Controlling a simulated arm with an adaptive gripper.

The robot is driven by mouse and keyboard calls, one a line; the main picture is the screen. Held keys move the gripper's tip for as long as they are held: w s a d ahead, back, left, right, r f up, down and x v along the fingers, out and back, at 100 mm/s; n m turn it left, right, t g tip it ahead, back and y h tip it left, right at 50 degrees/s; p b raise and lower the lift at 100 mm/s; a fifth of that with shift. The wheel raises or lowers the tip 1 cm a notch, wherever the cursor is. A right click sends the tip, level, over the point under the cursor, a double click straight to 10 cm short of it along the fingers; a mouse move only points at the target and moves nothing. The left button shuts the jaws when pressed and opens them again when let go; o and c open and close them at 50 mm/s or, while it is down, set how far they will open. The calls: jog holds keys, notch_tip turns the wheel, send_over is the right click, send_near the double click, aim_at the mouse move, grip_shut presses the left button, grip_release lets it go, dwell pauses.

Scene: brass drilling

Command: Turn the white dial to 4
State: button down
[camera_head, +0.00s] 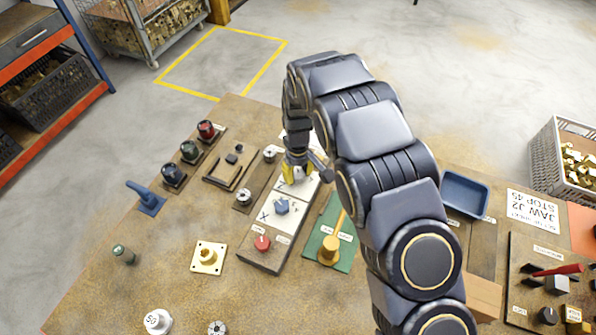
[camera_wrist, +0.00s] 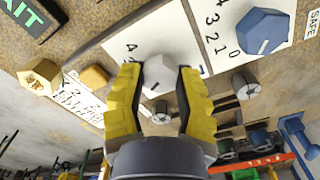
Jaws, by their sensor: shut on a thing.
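The white dial (camera_wrist: 157,77) sits between the two yellow fingers of my gripper (camera_wrist: 157,84) in the wrist view, on a white scale plate (camera_wrist: 155,38). A short dark line shows on the dial; the number it points to cannot be told. A 4 shows at the plate's left, and other digits are partly hidden by the fingers. My gripper is shut on the dial.
A blue dial (camera_head: 282,207) and a red knob (camera_head: 262,243) are on the same panel, nearer. The blue dial (camera_wrist: 262,31) also shows in the wrist view. A green board with a yellow-handled lever (camera_head: 330,247) is at its right. Small round fittings (camera_head: 243,196) stand close at its left.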

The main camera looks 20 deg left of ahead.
jog(key=m, duration=0.4)
jog(key=shift+m, duration=0.3)
jog(key=m, duration=0.3)
jog(key=shift+f+m, duration=0.1)
jog(key=shift+m, duration=0.3)
jog(key=m, duration=0.4)
jog(key=shift+m, duration=2.1)
jog(key=shift+s, duration=0.1)
jog(key=c, duration=0.7)
grip_release()
jog(key=shift+o, duration=0.2)
